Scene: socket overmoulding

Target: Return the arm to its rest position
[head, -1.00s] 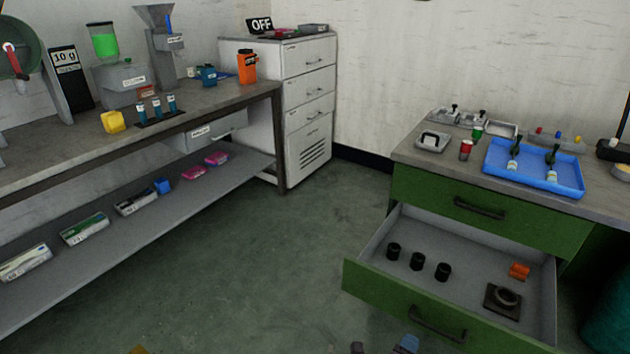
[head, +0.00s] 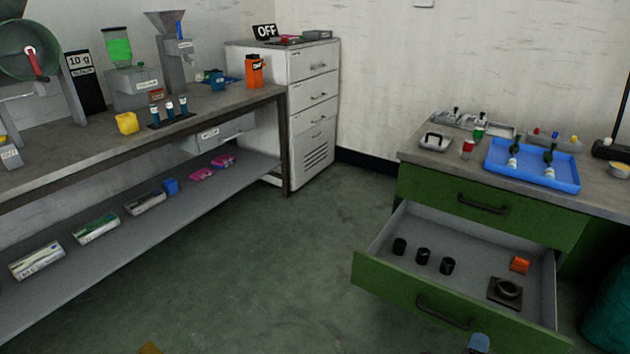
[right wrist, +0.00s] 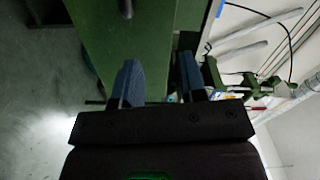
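My right gripper (right wrist: 159,78) shows in the right wrist view with its two blue fingers apart and nothing between them. A green drawer-front surface (right wrist: 125,45) lies beyond the fingers. In the head view only a blue fingertip of the right gripper (head: 479,343) shows at the bottom edge, in front of the open green drawer (head: 395,290). The rest of the right arm is out of the head view. My left gripper is not in view.
The open drawer juts into the room and holds several black cylinders (head: 423,257), an orange part (head: 520,264) and a dark ring-shaped part (head: 507,289). A blue tray (head: 540,178) sits on the counter above. The floor (head: 270,250) between the benches is clear.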

